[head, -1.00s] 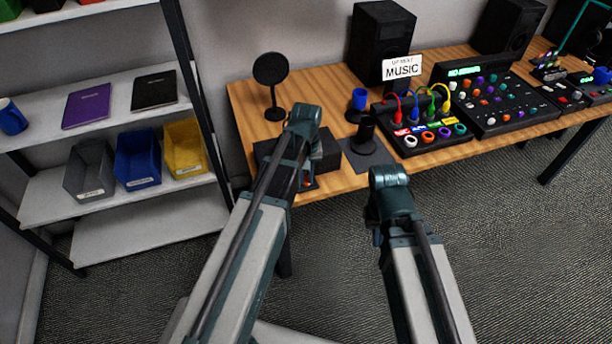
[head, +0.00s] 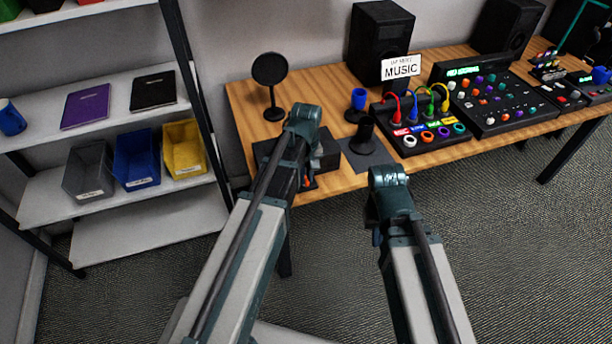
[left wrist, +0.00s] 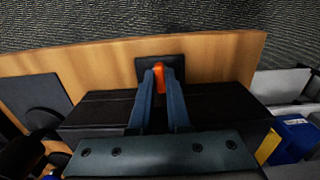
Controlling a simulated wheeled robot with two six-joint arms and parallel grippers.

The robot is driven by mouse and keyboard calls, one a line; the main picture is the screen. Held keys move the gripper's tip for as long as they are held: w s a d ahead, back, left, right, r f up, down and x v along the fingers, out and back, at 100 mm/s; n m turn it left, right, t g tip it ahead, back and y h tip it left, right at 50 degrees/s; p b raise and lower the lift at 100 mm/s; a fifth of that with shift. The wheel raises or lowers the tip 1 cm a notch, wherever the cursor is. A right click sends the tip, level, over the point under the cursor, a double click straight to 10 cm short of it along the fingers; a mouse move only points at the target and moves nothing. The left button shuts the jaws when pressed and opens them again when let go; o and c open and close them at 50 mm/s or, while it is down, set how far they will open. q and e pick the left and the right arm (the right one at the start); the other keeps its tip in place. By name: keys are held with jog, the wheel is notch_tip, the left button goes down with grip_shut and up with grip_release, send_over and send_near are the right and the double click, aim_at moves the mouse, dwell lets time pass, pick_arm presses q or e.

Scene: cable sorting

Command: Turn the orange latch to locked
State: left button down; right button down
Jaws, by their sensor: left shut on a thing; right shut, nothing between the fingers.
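The orange latch (left wrist: 160,71) shows in the left wrist view between the tips of my left gripper (left wrist: 159,75), which is shut on it. The latch sits on a small black plate (left wrist: 144,68) at the front of a black box (left wrist: 98,112) on the wooden table. In the head view only a bit of orange (head: 307,181) shows past my left arm, which hides most of the box. I cannot tell the latch's exact angle. My right gripper (head: 378,238) is shut and empty, in front of the table's edge; its fingers are mostly hidden behind its wrist.
On the wooden table (head: 240,107) stand a round black disc on a stand (head: 270,70), a blue cup-like piece (head: 359,99), a black cylinder on a pad (head: 365,134) and a panel with coloured cables (head: 425,137). Shelves with bins (head: 136,158) stand at the left.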

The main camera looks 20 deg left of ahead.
pick_arm(q)
jog(key=c, duration=1.2)
grip_release()
jog(key=shift+o, duration=0.2)
jog(key=shift+r, duration=0.15)
notch_tip(320, 180, up, 14)
jog(key=p, duration=1.4)
jog(key=shift+f, duration=0.2)
